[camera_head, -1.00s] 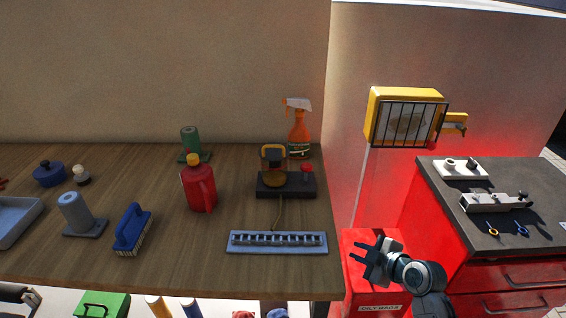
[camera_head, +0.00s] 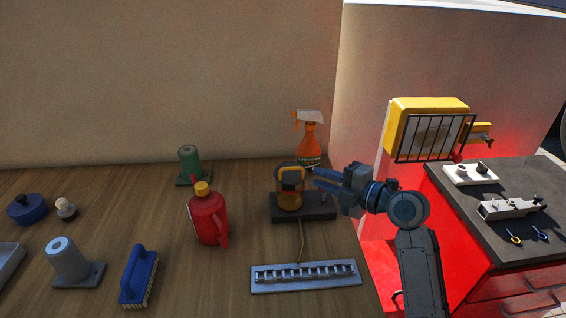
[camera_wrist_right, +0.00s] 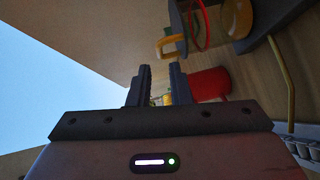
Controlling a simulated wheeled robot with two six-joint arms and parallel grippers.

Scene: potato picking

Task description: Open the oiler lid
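The device I take for the oiler (camera_head: 291,198) is a clear jar with amber contents and a yellow handle (camera_head: 292,172) on top, on a black base (camera_head: 310,213). In the right wrist view, its yellow handle (camera_wrist_right: 170,45) shows at upper middle, beyond my fingers. My right gripper (camera_head: 318,179) is just right of the jar, pointing left at about the height of its top. A gap shows between its fingers (camera_wrist_right: 159,88) in the wrist view, with nothing held. The gripper hides part of the base's right side. My left gripper is out of view.
A red bottle with a yellow cap (camera_head: 208,218) stands left of the oiler. An orange spray bottle (camera_head: 308,142) is behind it. A grey-blue rail tray (camera_head: 304,277) lies in front. A blue brush (camera_head: 138,275) and grey cylinder (camera_head: 66,259) are at left.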

